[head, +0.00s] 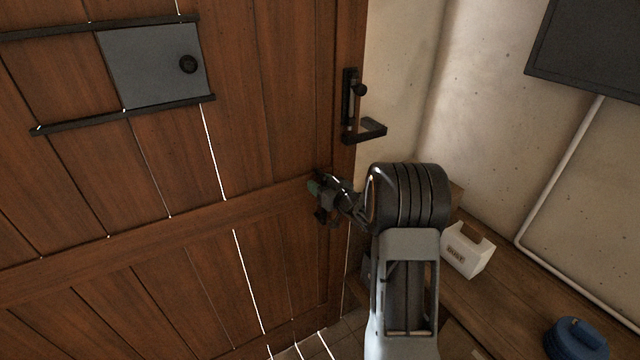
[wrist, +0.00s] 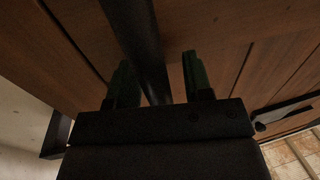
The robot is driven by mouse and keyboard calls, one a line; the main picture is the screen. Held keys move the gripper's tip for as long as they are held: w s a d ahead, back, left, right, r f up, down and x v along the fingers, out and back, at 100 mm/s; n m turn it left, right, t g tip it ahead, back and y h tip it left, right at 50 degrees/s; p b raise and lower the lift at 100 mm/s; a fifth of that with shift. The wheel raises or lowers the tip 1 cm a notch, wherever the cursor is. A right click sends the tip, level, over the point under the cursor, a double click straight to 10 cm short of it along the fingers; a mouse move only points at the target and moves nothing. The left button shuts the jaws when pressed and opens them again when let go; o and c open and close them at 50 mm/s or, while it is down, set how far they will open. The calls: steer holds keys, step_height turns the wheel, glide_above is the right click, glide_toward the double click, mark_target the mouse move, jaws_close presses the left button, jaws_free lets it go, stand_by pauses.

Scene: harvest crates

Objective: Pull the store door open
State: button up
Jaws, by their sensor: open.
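The store door (head: 150,190) is brown planked wood and fills the left half of the head view. A black handle with a lever (head: 365,131) is near its right edge. My gripper (head: 321,198) is close to the door face, below and a little left of that lever. In the wrist view my gripper (wrist: 158,78) is open, with one green finger on each side of a dark bar (wrist: 146,40). The bar runs between the fingers; I cannot tell whether they touch it. The door planks (wrist: 235,40) lie behind. I cannot tell whether the door is ajar.
A grey plate (head: 150,70) sits between black strips on the door. At right, a wooden bench (head: 520,285) along the pale wall bears a white carton (head: 467,250) and a blue-lidded thing (head: 577,340). A dark panel (head: 595,45) and a pipe (head: 560,175) are on the wall.

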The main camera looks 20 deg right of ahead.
steer(key=shift+c, duration=0.2)
jaws_close()
steer(key=shift+a, duration=0.1)
